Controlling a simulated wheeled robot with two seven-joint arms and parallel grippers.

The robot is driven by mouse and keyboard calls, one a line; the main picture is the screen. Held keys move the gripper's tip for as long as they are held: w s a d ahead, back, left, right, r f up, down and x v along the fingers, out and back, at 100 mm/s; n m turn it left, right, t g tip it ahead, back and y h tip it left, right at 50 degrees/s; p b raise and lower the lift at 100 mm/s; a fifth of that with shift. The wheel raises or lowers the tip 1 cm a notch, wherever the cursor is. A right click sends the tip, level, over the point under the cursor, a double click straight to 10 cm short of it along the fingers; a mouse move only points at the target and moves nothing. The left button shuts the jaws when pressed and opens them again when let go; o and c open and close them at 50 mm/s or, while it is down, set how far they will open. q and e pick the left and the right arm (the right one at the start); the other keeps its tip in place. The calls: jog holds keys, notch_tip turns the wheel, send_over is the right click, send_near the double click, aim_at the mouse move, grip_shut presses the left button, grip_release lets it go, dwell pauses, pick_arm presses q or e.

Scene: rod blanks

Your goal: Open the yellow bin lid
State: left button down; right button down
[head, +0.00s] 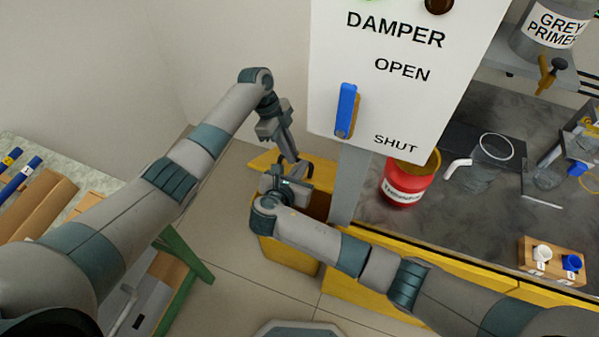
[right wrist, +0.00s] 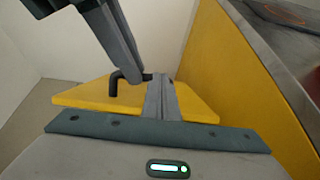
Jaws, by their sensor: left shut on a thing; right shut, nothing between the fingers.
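The yellow bin (head: 285,256) stands on the floor below the damper panel, partly hidden by my right arm. Its yellow lid (head: 262,160) shows behind my grippers and also in the right wrist view (right wrist: 85,95). A dark brown inside area (head: 319,202) shows below the lid, so the lid looks raised. My left gripper (head: 297,160) is shut on the lid's black handle (right wrist: 116,82), reaching it from above. My right gripper (head: 282,172) is shut and empty, close beside the handle; its fingers (right wrist: 164,98) show in front of the lid. Whether they touch it is unclear.
The damper panel (head: 405,85) with a blue lever (head: 346,110) hangs on a grey post (head: 350,185) just right of the bin. A red pot (head: 408,183) stands on the grey worktop (head: 455,225). A green-framed stand (head: 185,255) is at the left.

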pick_arm(q)
jog(key=shift+w+d+f, duration=0.1)
jog(key=shift+f, duration=0.1)
pick_arm(e)
jog(key=shift+f, duration=0.15)
pick_arm(q)
jog(key=c, duration=1.8)
grip_release()
jog(key=shift+o, duration=0.2)
jog(key=shift+w+d+f, duration=0.15)
pick_arm(e)
jog(key=shift+w+d+f, duration=0.15)
jog(key=shift+d, duration=0.05)
pick_arm(q)
jog(key=shift+r, duration=0.2)
jog(key=shift+r, duration=0.1)
jog(key=v, duration=1.2)
jog(key=shift+s, duration=0.25)
